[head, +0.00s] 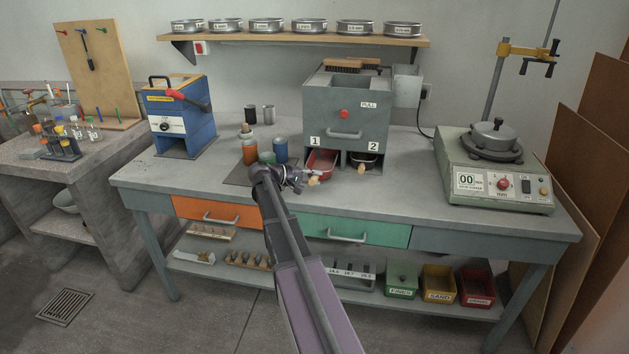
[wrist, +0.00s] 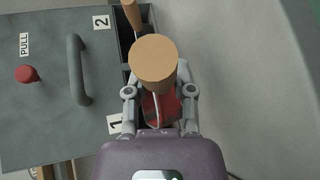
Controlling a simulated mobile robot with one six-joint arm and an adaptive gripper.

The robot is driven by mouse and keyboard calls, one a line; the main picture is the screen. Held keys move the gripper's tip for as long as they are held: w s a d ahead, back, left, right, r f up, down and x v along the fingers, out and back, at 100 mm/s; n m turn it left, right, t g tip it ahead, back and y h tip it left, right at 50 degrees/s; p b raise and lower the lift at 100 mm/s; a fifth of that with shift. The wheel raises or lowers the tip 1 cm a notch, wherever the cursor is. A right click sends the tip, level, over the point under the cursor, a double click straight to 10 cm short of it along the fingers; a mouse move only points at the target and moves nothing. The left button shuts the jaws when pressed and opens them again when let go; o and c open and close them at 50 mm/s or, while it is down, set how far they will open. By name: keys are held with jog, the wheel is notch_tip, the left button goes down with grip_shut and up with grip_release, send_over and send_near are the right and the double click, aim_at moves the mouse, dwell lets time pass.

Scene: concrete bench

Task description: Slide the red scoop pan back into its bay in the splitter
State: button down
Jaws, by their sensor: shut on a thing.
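The grey splitter (head: 345,108) stands at the back of the bench with two bays at its foot, marked 1 and 2. The red scoop pan (head: 321,160) is at the mouth of bay 1, its front part showing outside. How far its back reaches in is hidden. My gripper (head: 298,178) is at the pan's front, shut on its wooden handle. In the wrist view my gripper (wrist: 160,93) has a finger on each side of the handle, whose round end (wrist: 153,63) faces the camera; the red pan (wrist: 161,108) shows below it.
A dark pan (head: 364,157) with a wooden handle sits in bay 2, close beside. Orange and blue jars (head: 266,151) stand on a dark mat left of my gripper. A scale with a pot (head: 492,172) is at right. The bench front is clear.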

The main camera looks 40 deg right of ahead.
aim_at(319, 169)
jog(key=shift+w+d+f+b, duration=0.2)
jog(key=shift+w+d, duration=0.9)
jog(key=shift+d, duration=0.2)
jog(key=shift+w+d+f+b, duration=0.15)
jog(key=shift+w+d, duration=0.9)
jog(key=shift+d, duration=0.2)
jog(key=shift+c, duration=2)
grip_release()
